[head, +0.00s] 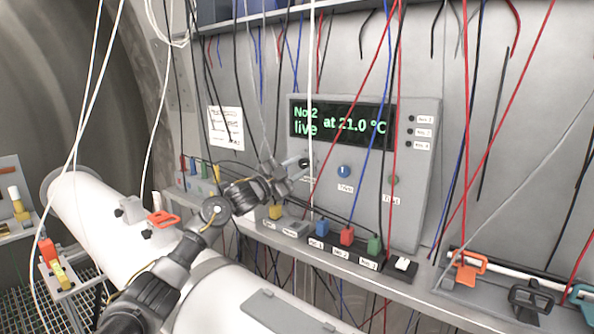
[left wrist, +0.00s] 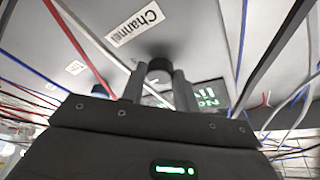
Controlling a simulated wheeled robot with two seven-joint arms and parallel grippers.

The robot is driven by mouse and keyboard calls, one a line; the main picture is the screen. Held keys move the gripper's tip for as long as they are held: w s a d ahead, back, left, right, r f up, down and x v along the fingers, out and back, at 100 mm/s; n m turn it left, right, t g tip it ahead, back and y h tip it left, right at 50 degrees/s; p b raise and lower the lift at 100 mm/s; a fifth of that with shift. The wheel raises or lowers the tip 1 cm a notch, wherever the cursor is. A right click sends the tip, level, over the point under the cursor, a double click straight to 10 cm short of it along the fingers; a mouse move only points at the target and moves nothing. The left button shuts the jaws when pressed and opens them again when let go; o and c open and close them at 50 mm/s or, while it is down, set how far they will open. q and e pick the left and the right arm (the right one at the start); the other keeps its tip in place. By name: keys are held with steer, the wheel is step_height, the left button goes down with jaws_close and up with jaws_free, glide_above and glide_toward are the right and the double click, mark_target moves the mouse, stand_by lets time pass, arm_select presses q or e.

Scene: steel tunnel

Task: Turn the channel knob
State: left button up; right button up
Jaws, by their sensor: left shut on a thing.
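The channel knob (head: 306,163) is a dark round knob at the left of the grey control panel (head: 417,185), below the green-lettered display (head: 342,125). The display reads "No.2 live at 21.0 °C". My left gripper (head: 291,171) reaches the knob from the left and hides part of it and its label. In the left wrist view the knob (left wrist: 160,66) sits between the two fingers of the left gripper (left wrist: 159,84), which is shut on it. The "Channel" label (left wrist: 135,22) shows beside it. My right gripper is in neither view.
Many thin cables hang in front. Coloured blocks, such as a red one (head: 347,235), line the ledge below. A white pipe (head: 95,205) runs at lower left.

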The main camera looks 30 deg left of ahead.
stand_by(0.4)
arm_select(q)
steer(key=o, duration=1)
steer(key=shift+c, duration=0.2)
steer(key=shift+s+a+f+b, duration=0.15)
steer(key=shift+s+f+b, duration=0.15)
steer(key=b+v, duration=0.4)
steer(key=v, duration=0.6)
steer(key=shift+r+b, duration=0.25)
steer(key=shift+b, duration=0.05)
steer(key=shift+a, duration=0.1)
